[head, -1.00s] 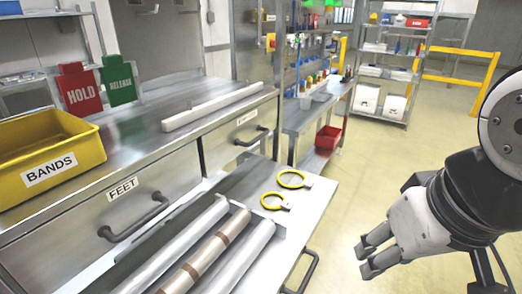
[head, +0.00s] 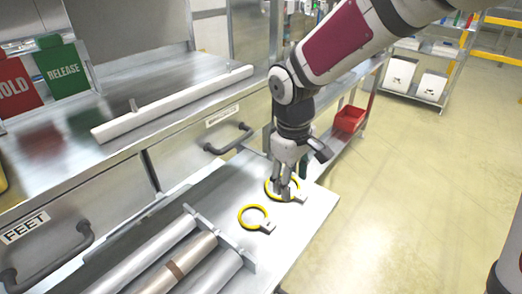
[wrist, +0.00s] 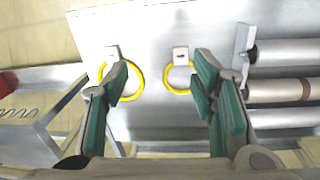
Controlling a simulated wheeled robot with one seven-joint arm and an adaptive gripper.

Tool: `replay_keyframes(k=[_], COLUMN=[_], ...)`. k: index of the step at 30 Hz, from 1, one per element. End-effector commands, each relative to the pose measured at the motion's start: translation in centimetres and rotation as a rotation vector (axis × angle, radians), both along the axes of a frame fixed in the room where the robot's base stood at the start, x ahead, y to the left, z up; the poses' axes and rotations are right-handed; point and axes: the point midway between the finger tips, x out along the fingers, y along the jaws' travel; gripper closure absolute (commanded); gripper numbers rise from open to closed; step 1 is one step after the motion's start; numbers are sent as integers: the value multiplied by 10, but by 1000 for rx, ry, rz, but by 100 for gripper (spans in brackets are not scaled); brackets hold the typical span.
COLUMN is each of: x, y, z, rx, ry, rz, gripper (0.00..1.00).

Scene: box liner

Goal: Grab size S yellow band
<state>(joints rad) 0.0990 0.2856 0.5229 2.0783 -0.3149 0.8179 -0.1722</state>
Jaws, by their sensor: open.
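Two yellow ring bands with small pale tags lie on the metal work surface (head: 312,217). The smaller band (head: 240,218) lies nearer the rollers; it also shows in the wrist view (wrist: 166,79), right of centre. The larger band (head: 267,187) lies farther off, partly hidden by my gripper; it shows in the wrist view (wrist: 140,86) at left. The tag lettering is too small to read. My gripper (head: 287,192) is open and empty, pointing down above the larger band's side. In the wrist view its fingers (wrist: 161,75) stand apart, the left one overlapping the larger band.
Several rollers (head: 184,262) lie left of the bands, with a metal end bracket (head: 220,240). A drawer handle (head: 232,140) juts out behind. A long white bar (head: 175,103) lies on the bench. A red bin (head: 349,118) stands at right. Open floor lies right.

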Motion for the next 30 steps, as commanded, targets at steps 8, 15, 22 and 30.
replay_keyframes(k=[8, 15, 22, 30], x=[14, 15, 15, 14], y=[37, 41, 41, 42], z=[-36, -68, -108, -127], rx=[64, 69, 69, 68], ry=[56, 64, 61, 59], rz=[108, 118, 116, 117], gripper=[48, 48, 48, 48])
